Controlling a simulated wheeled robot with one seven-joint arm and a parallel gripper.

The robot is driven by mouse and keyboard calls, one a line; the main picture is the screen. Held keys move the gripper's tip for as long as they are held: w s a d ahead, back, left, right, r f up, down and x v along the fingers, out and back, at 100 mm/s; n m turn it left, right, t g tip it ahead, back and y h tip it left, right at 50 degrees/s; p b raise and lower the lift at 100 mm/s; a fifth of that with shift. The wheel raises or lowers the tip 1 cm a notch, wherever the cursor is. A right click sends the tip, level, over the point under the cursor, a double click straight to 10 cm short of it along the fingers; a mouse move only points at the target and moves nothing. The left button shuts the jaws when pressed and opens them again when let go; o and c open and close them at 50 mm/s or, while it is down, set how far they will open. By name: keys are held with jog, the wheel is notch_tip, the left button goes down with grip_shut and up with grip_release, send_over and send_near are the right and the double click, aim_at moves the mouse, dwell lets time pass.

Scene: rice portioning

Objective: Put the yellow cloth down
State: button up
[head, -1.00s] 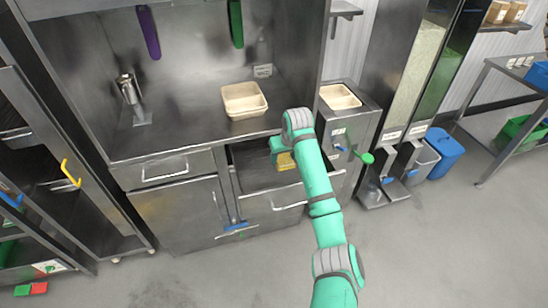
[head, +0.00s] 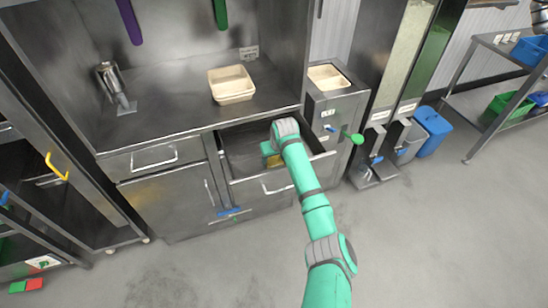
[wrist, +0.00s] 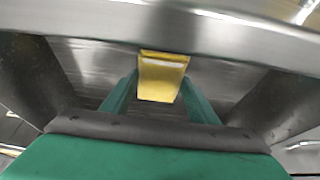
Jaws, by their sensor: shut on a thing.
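The yellow cloth (wrist: 162,77) is a small folded yellow block between the two green fingers of my gripper (wrist: 160,92) in the wrist view. My gripper is shut on it. My arm hides much of the cloth there. I cannot tell whether the cloth touches the drawer floor.
A cream tray (head: 232,86) stands on the steel counter (head: 165,110) above the drawer. Another cream tray (head: 328,77) sits on the steel unit at right. The drawer's front wall and the counter edge are close to my gripper. The floor in front is clear.

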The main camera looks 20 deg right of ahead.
jog(key=shift+w+a, duration=0.1)
jog(key=shift+w, duration=0.05)
jog(key=o, duration=1)
jog(key=shift+o, duration=0.6)
jog(key=shift+d, duration=0.35)
jog(key=shift+a, duration=0.4)
jog(key=shift+r, duration=0.25)
jog(key=v, duration=1.1)
jog(key=shift+s+r, duration=0.25)
jog(key=shift+r, duration=0.05)
